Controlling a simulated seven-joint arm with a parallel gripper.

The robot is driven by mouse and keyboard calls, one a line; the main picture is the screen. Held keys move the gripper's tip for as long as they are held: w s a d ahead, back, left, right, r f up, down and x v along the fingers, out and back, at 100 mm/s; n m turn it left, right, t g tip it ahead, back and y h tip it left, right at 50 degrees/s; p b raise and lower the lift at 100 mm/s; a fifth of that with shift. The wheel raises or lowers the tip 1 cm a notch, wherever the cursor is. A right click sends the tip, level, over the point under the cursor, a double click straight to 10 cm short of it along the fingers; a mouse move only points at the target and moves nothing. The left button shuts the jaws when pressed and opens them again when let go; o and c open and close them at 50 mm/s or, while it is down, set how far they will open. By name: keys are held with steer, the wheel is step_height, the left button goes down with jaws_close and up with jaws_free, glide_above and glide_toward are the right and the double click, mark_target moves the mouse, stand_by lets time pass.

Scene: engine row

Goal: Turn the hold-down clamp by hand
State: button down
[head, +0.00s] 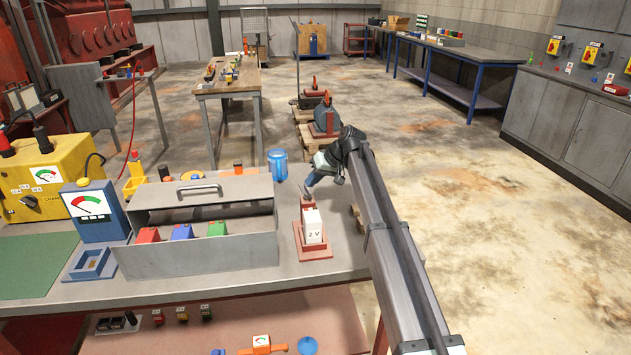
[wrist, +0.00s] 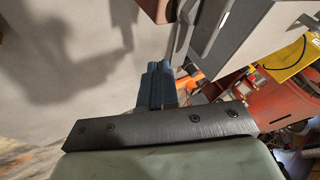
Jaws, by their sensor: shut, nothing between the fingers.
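A white cell marked "2 V" (head: 312,226) stands upright on a red base (head: 316,252) at the right end of the near bench in the head view. A small reddish part (head: 307,205) shows at the top of the cell; I cannot tell for sure whether it is the hold-down clamp. My gripper (head: 306,192) points down just above the cell's top, and I cannot tell if it touches. In the wrist view the blue-grey fingers of my gripper (wrist: 157,85) are closed together, with nothing seen between them. The tips' contact point is hidden.
A grey metal box (head: 195,258) with a handled lid and coloured blocks stands left of the cell. A blue jar (head: 278,165) is behind it. A blue meter (head: 92,212) and yellow charger (head: 45,180) are farther left. The bench edge is close on the right.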

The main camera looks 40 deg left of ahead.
steer(key=s+a+n+g, duration=0.1)
steer(key=s+a+n, duration=0.2)
steer(key=s, duration=0.5)
steer(key=shift+a+g+h, duration=0.4)
steer(key=shift+a, duration=0.15)
stand_by(0.3)
steer(key=shift+s, duration=0.1)
stand_by(0.4)
stand_by(0.4)
